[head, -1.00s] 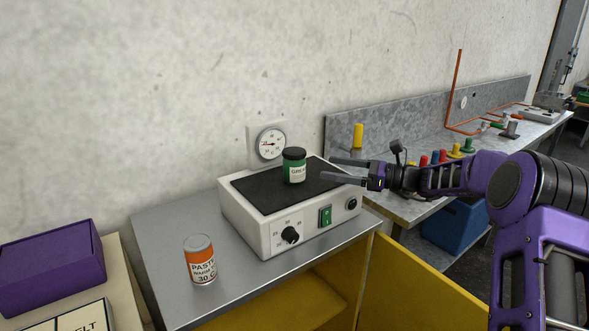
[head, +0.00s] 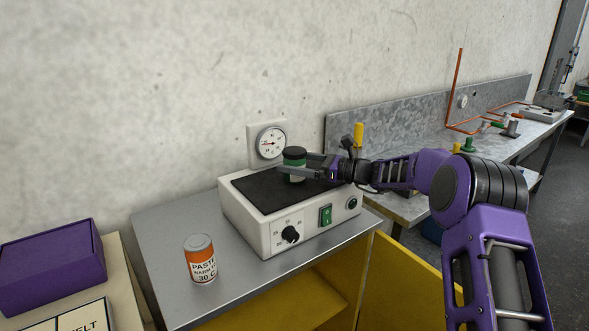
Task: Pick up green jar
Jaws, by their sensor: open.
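The green jar (head: 294,155) has a black lid and a white label. It stands upright on the black top of the white hot plate (head: 265,228). My gripper (head: 295,166) is open and comes in from the right, level with the jar. One finger passes across the front of the jar and hides part of its label. The other finger is mostly hidden behind the jar, so I cannot tell whether either finger touches it.
An orange and white paste tin (head: 201,265) stands on the grey bench (head: 165,240) left of the hot plate. A gauge (head: 270,142) is on the wall behind. A purple box (head: 50,265) lies at far left. An open yellow door (head: 420,280) hangs below right.

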